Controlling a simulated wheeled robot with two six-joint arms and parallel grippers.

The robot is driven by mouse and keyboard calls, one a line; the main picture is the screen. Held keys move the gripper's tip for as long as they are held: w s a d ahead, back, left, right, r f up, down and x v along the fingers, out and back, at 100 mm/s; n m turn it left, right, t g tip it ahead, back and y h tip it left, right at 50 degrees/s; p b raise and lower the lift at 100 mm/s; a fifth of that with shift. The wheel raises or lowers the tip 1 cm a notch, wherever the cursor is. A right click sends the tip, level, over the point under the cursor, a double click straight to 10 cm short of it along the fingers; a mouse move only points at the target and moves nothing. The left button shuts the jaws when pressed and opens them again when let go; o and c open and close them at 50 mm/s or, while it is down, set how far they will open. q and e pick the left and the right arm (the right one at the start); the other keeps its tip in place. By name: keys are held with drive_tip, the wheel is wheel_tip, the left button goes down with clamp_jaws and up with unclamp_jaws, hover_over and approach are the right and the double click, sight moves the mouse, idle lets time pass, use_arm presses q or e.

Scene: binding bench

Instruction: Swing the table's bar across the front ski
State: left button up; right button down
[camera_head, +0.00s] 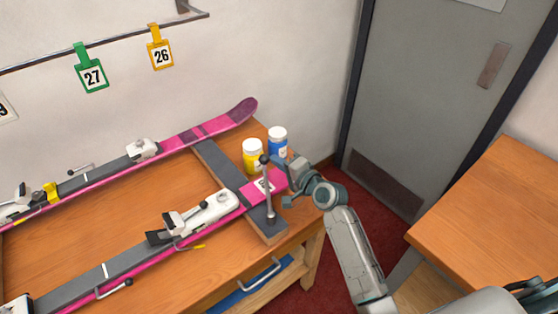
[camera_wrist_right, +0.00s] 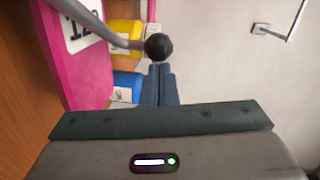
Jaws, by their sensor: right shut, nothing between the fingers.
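The front ski (camera_head: 257,190) is pink and grey and lies along the near side of the table. It carries a white binding (camera_head: 208,208) and a number tag. The table's bar (camera_head: 268,198) is a thin grey rod with a black ball end, standing up from the near end of a dark cross support. In the wrist view, the bar's black knob (camera_wrist_right: 158,46) is just ahead of my right fingertips, with the pink ski (camera_wrist_right: 85,65) at left. My right gripper (camera_head: 291,172) is shut and empty, close to the knob; contact is unclear. It partly hides the ski's end. My left gripper is not in view.
A yellow bottle (camera_head: 252,157) and a blue bottle (camera_head: 278,144) stand behind the front ski. The rear ski (camera_head: 190,135) lies parallel, farther back. Another table (camera_head: 500,220) is at right. Red floor and a grey door (camera_head: 430,100) lie between and behind.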

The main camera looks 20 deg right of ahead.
idle(0.3)
drive_tip(key=shift+w+a+f+y+b, duration=0.1)
drive_tip(key=shift+a+y+b, duration=0.2)
drive_tip(key=shift+b, duration=0.2)
drive_tip(key=a+n+g+y+b, duration=0.1)
drive_tip(key=a+n+y+b, duration=0.1)
drive_tip(key=w+a+n+g+y+b, duration=0.1)
drive_tip(key=a+n+g+y+b, duration=0.1)
drive_tip(key=b, duration=0.1)
drive_tip(key=shift+w+a, duration=0.15)
drive_tip(key=shift+a, duration=0.05)
drive_tip(key=shift+a+n+g+y, duration=0.3)
drive_tip(key=shift+a+g+y, duration=0.1)
drive_tip(key=shift+a, duration=1)
